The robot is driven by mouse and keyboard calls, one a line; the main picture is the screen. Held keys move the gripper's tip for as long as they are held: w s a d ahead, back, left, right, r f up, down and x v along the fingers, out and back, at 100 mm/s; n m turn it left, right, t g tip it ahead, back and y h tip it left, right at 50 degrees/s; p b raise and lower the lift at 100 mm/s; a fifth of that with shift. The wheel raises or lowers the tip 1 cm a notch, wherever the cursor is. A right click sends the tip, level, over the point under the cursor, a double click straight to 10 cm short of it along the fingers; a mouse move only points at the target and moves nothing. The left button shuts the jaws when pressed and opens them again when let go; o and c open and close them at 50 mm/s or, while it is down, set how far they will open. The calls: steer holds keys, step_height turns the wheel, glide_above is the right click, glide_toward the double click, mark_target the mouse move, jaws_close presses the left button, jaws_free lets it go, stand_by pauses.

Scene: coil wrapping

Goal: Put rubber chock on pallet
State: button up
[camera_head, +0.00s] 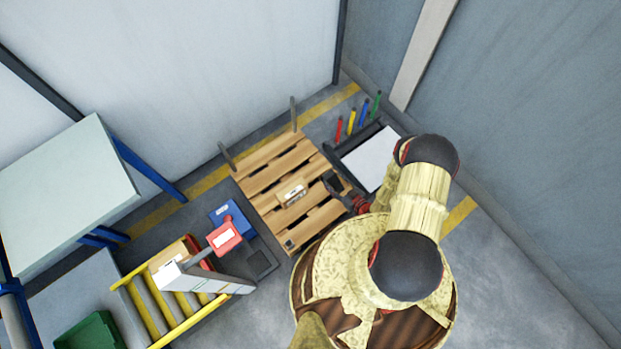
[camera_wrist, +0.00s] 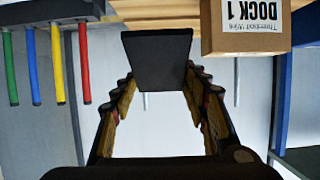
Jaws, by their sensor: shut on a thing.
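A wooden slatted pallet (camera_head: 262,178) lies on the floor, and its light wood shows at the top of the wrist view (camera_wrist: 160,9). My gripper (camera_head: 347,192) is at the pallet's right edge in the head view. In the wrist view my gripper (camera_wrist: 157,82) is shut on the black rubber chock (camera_wrist: 157,60), one finger on each side. The chock (camera_head: 333,181) shows as a dark block over the pallet's right side. Whether it touches the wood I cannot tell.
A cardboard box (camera_head: 291,193) labelled DOCK 1 (camera_wrist: 245,25) sits mid-pallet. A small dark block (camera_head: 290,245) is at the near corner. Upright posts (camera_head: 294,114) stand behind. A white-topped stand (camera_head: 371,157) with coloured handles (camera_head: 351,121) is right; a yellow roller rack (camera_head: 160,317) is left.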

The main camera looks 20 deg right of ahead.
mark_target(325, 177)
steer(key=x, duration=0.2)
steer(key=b+x, duration=0.1)
steer(key=x, duration=0.2)
steer(key=shift+a+f+b, duration=0.4)
steer(key=shift+a, duration=0.1)
steer(key=w+f+b, duration=0.1)
steer(key=f, duration=0.1)
steer(key=w+a+f+b, duration=0.1)
steer(key=w, duration=0.1)
steer(key=w+a+f+b, duration=0.1)
steer(key=f, duration=0.1)
steer(key=shift+w+a+f, duration=0.2)
steer(key=shift+w+f, duration=0.15)
step_height(325, 177, down, 3)
steer(key=shift+w+a+f+b, duration=0.1)
steer(key=shift+w+f+b, duration=0.1)
steer(key=shift+b, duration=0.7)
steer(key=shift+r, duration=0.1)
steer(key=shift+s, duration=0.1)
steer(key=o, duration=1.3)
